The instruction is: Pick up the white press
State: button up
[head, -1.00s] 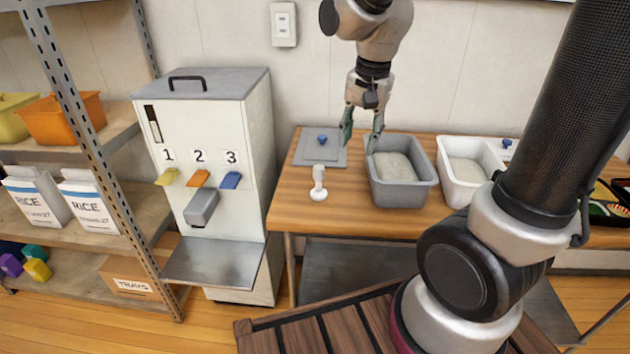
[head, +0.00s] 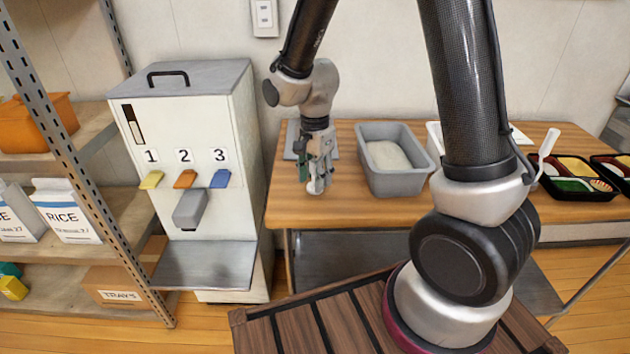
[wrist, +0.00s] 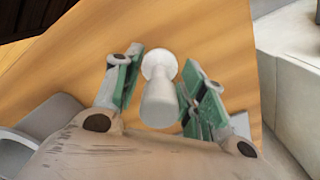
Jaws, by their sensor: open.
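The white press (wrist: 160,90) stands on the wooden table, with a round flat base and a narrower handle. In the wrist view my gripper (wrist: 160,84) is open with its green-padded fingers on either side of the press. The right finger is close to the handle; I cannot tell whether it touches. In the head view my gripper (head: 318,176) is lowered over the press (head: 315,189), hiding most of it.
A grey bin (head: 400,182) of rice stands just right of my gripper. A grey lid lies behind it, mostly hidden. The white dispenser (head: 185,115) with numbered levers stands to the left. Black bento trays (head: 578,190) lie at the far right.

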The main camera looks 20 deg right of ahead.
jog(key=shift+f, duration=0.2)
grip_shut()
